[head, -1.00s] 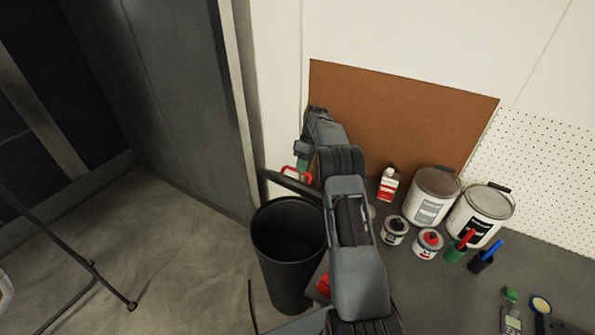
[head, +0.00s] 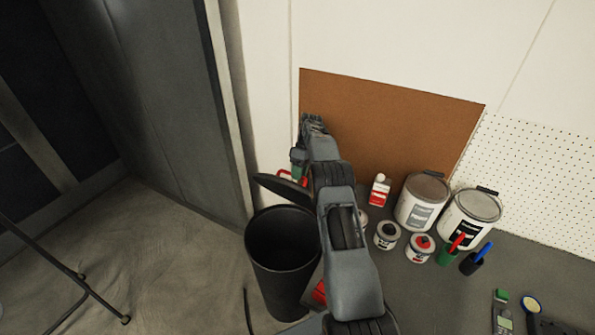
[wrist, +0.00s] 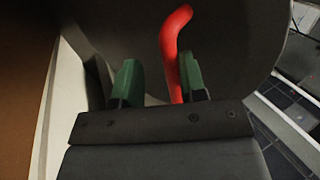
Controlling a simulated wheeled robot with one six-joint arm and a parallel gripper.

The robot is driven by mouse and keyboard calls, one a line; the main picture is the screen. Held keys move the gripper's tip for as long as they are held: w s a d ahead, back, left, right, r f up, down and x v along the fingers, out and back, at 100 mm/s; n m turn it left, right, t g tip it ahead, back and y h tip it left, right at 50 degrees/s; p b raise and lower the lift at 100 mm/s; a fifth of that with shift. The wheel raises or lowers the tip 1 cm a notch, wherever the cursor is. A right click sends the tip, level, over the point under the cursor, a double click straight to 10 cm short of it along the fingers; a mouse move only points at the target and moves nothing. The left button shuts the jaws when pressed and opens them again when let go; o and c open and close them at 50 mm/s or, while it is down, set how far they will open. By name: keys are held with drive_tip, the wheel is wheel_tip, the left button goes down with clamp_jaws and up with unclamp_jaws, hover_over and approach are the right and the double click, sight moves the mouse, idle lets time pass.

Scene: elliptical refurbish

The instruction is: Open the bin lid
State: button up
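The black bin (head: 283,255) stands on the floor left of the workbench, its round mouth uncovered. Its dark lid (head: 283,190) is raised at a steep tilt behind the mouth, the inner face partly visible. A red handle (head: 288,174) shows just behind the lid; it also shows as a bent red bar in the wrist view (wrist: 173,45). My gripper (head: 298,160) is behind the lid at the handle. In the wrist view, its green fingers (wrist: 160,80) are apart, with the red bar close to the right finger and a gap on the left. The arm hides part of the lid's right side.
The workbench (head: 400,300) on the right holds paint cans (head: 423,200), small tins (head: 387,235), a red-and-white bottle (head: 380,192) and brushes. A brown board (head: 390,115) and pegboard (head: 540,185) stand behind. A grey cabinet (head: 165,90) is at left; open floor lies before it.

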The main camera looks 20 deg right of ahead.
drive_tip(key=shift+o, duration=0.7)
drive_tip(key=shift+d+f, duration=0.3)
drive_tip(key=shift+f, duration=0.15)
drive_tip(key=shift+o, duration=0.8)
drive_tip(key=shift+w+r, duration=0.1)
drive_tip(key=s+a+r+b, duration=0.3)
drive_tip(key=s+r+b, duration=0.3)
drive_tip(key=s+r, duration=0.7)
drive_tip(key=shift+s+a+r, duration=0.15)
drive_tip(key=shift+s+a, duration=0.2)
drive_tip(key=shift+s, duration=0.05)
